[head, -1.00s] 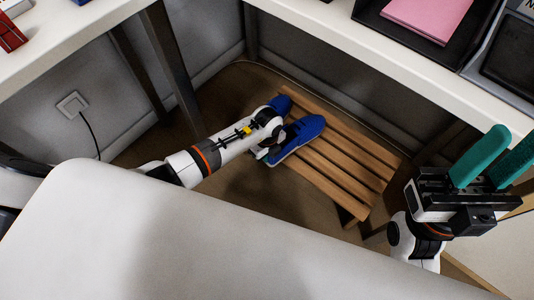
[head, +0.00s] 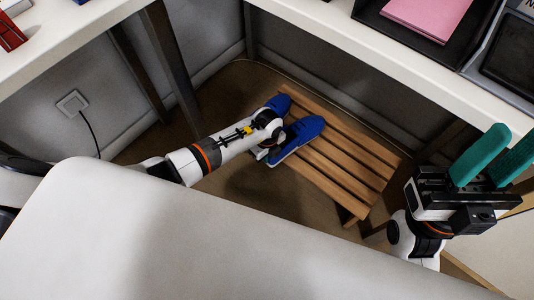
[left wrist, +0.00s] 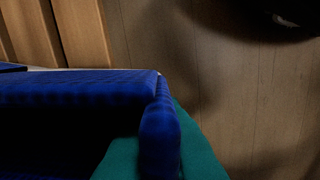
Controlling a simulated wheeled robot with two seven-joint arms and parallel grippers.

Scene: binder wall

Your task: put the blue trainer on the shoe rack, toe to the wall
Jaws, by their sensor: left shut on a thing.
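A blue trainer (head: 300,138) is over the left end of the wooden slatted shoe rack (head: 345,165), its toe pointing up and right toward the wall behind. I cannot tell whether its sole rests fully on the slats. My left gripper (head: 267,154) is shut on its heel end, and the arm hides part of it. In the left wrist view, a teal finger (left wrist: 195,150) presses the rim of the blue trainer (left wrist: 90,90). A second blue shoe (head: 281,102) lies at the rack's far left corner, partly behind my arm. My right gripper (head: 490,160) is open and empty at the right.
The rack's right part is bare. A grey wall (head: 385,110) stands behind it. A white shelf (head: 400,65) with a black tray hangs above, and dark posts (head: 172,70) stand to the left. A large white surface (head: 180,245) fills the foreground.

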